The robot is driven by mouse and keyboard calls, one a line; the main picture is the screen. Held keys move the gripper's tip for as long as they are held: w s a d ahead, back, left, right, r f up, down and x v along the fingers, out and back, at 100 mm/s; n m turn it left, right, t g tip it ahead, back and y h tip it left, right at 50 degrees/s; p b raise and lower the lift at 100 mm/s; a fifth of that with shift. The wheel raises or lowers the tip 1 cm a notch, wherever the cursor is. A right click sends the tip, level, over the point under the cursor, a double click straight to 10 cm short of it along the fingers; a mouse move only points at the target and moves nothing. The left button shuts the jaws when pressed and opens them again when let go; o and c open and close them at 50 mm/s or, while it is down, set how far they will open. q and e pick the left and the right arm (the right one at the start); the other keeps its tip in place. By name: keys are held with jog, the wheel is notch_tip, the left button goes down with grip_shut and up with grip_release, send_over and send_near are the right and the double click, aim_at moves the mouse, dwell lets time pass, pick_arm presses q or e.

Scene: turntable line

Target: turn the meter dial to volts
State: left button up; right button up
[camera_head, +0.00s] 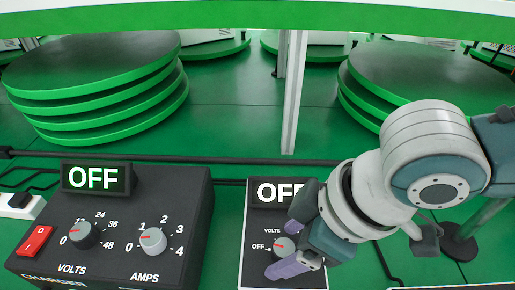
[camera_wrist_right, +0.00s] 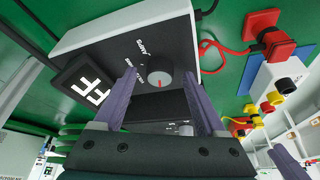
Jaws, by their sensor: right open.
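The meter (camera_head: 257,225) is a white-edged box with a black face, and its display (camera_head: 275,192) reads OFF. Its small grey dial (camera_head: 283,248) has a red mark that points towards the OFF label at the left, with VOLTS printed above. My right gripper (camera_head: 295,237) is over the meter with its purple fingers apart and hides the right part of the face. In the right wrist view the dial (camera_wrist_right: 160,71) shows between the two open fingertips, with no clear contact.
A black charger (camera_head: 125,215) with an OFF display, two knobs and a red switch stands left of the meter. Stacks of green discs (camera_head: 95,80) are behind. A white post (camera_head: 294,95) rises in the middle. Red and yellow plugs (camera_wrist_right: 272,100) show in the wrist view.

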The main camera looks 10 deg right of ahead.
grip_shut()
dwell(0.5)
jog(key=shift+s+r+m+p, duration=0.15)
jog(key=shift+m+p, duration=0.15)
jog(key=shift+p, duration=0.4)
jog(key=m+p, duration=0.2)
jog(key=m+t+h+p, duration=0.1)
jog(key=m+p, duration=0.1)
jog(key=p, duration=0.1)
jog(key=shift+a+r+m+h, duration=0.1)
jog(key=shift+a+m+h, duration=0.05)
jog(key=shift+m+h, duration=0.15)
jog(key=shift+m+h+p, duration=0.5)
jog(key=shift+m+p, duration=0.45)
jog(key=shift+m, duration=0.15)
jog(key=shift+f+m+t+h+p, duration=0.2)
jog(key=shift+m+t+h+p, duration=0.15)
jog(key=shift+m, duration=0.75)
